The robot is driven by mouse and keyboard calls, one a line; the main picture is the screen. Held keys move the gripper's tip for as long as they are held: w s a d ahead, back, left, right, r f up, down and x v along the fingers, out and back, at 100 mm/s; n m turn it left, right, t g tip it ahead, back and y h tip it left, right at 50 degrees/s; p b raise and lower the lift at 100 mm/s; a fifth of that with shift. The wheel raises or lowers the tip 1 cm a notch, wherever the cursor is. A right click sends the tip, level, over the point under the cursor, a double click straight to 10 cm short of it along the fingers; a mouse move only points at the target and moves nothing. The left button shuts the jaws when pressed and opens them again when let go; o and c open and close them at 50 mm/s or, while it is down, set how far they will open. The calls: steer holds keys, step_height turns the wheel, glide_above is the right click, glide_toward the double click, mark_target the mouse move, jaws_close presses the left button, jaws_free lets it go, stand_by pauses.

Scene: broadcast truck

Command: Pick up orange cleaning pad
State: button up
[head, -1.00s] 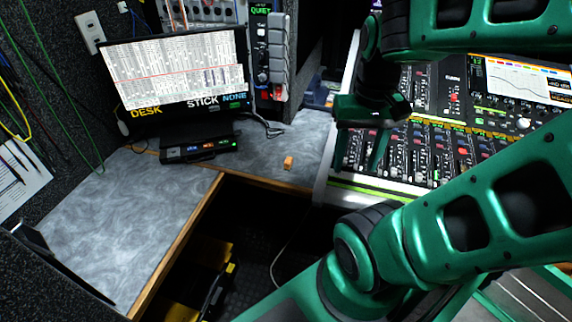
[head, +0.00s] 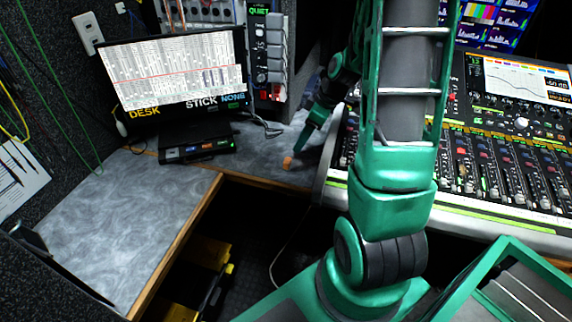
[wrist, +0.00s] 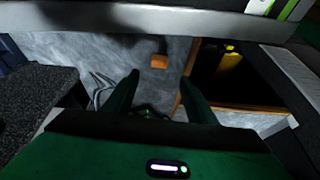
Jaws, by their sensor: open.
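The orange cleaning pad (head: 287,162) is a small orange block on the grey desk, near the desk's wooden front edge and left of the mixing console. My gripper (head: 305,150) is just right of it and above the desk in the head view, partly hidden behind my arm. In the wrist view the pad (wrist: 159,61) lies beyond the fingertips, between the lines of the two green fingers. My gripper (wrist: 160,80) is open and empty there, and the pad appears apart from both fingers.
The mixing console (head: 500,165) stands right of the pad. A monitor (head: 175,75) and a small black box (head: 196,146) stand at the desk's back left. A cable (head: 262,125) lies behind the pad. An opening with a dark floor lies in front of the desk edge. The left desk surface (head: 120,205) is clear.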

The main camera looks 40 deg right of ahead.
mark_target(288, 160)
steer(key=x, duration=1.1)
steer(key=shift+w, duration=0.2)
steer(key=c, duration=1.2)
